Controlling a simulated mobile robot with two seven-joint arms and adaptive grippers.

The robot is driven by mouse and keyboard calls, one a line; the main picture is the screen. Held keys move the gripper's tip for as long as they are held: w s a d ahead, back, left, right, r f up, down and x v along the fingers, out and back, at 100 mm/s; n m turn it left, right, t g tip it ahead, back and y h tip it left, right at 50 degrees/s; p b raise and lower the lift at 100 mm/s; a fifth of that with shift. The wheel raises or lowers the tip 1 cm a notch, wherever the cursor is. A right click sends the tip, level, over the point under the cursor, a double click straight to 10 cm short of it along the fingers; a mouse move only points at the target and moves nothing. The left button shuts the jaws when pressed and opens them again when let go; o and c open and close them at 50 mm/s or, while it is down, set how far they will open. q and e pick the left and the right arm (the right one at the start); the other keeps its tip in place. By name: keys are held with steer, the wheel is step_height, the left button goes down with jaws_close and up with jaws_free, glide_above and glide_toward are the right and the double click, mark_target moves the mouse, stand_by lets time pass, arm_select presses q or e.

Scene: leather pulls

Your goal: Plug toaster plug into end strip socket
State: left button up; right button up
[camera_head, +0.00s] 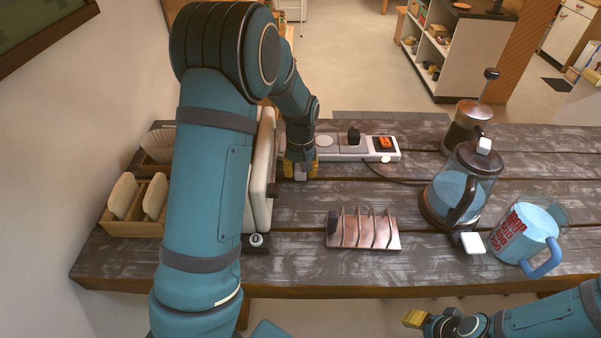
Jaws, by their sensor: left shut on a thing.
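The white power strip (328,154) lies along the back of the wooden table. A black plug (353,136) sits in it, and an orange switch (385,143) is at its right end. My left gripper (301,170) points down just in front of the strip's left end. Its yellow fingertips are shut on a small pale grey piece, which I take to be the toaster plug (300,173). My arm and gripper hide the strip's left end, so contact there cannot be told. The cream toaster (261,185) is mostly behind my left arm. My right gripper (414,318) is at the bottom edge, off the table's front.
A metal toast rack (363,230) stands in the middle front. A wooden box with bread slices (137,229) is at the left. A dark cord runs right from the strip.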

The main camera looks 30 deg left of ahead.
arm_select(q)
step_height(320, 180, up, 9)
steer(key=shift+p, duration=0.3)
steer(key=w+a, duration=0.2)
steer(key=w+a+p, duration=0.1)
steer(key=w+a, duration=0.1)
steer(key=w, duration=0.1)
steer(key=w+a+r, duration=0.1)
steer(key=w+a, duration=0.1)
steer(key=shift+w+a+p, duration=0.1)
steer(key=shift+w+p, duration=0.2)
steer(key=shift+p, duration=0.05)
steer(key=shift+w+a, duration=0.4)
steer(key=shift+a, duration=0.15)
steer(key=shift+f, duration=0.1)
steer(key=shift+f+b, duration=2.1)
steer(key=shift+f, duration=0.65)
